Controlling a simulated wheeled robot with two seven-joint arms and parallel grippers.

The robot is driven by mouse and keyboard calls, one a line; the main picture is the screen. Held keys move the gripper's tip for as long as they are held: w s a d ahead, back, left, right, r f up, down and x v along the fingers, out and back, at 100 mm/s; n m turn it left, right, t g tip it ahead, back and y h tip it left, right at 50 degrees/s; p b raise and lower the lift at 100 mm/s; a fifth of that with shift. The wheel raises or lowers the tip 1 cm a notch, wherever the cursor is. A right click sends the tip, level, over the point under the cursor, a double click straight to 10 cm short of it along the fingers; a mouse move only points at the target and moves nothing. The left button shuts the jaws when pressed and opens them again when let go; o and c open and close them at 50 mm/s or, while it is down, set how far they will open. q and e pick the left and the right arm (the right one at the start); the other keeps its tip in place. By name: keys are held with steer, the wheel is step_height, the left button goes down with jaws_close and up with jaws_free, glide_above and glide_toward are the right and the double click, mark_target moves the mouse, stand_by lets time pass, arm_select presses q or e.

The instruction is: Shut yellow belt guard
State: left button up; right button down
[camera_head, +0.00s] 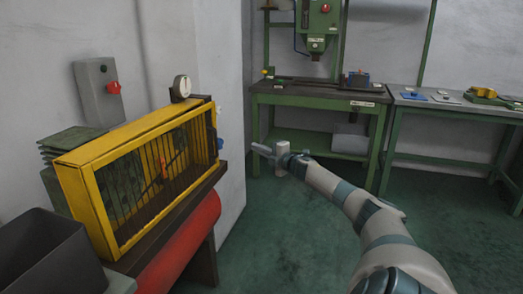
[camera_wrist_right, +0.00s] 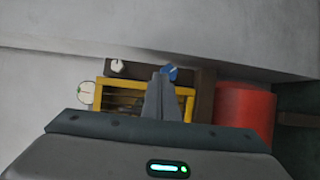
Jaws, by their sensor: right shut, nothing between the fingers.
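The yellow belt guard (camera_head: 135,132) is a barred yellow frame on the machine at the left in the head view. Dark and green machine parts show through its bars. I cannot tell whether it is fully shut. My right gripper (camera_head: 257,149) is shut and empty, in the air to the right of the guard and apart from it, with its fingers pointing left. In the right wrist view the shut fingers (camera_wrist_right: 158,98) overlap the yellow guard frame (camera_wrist_right: 133,83) and hide part of it. My left gripper is not in view.
A red cylinder (camera_head: 185,245) lies below the guard; it also shows in the wrist view (camera_wrist_right: 245,108). A dark bin (camera_head: 48,255) is at lower left. A grey box with a red button (camera_head: 100,92) is on the wall. Green benches (camera_head: 320,95) stand behind. Open floor lies between.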

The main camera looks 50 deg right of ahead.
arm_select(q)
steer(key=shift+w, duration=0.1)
arm_select(e)
steer(key=shift+s+d, duration=0.15)
steer(key=shift+s, duration=0.55)
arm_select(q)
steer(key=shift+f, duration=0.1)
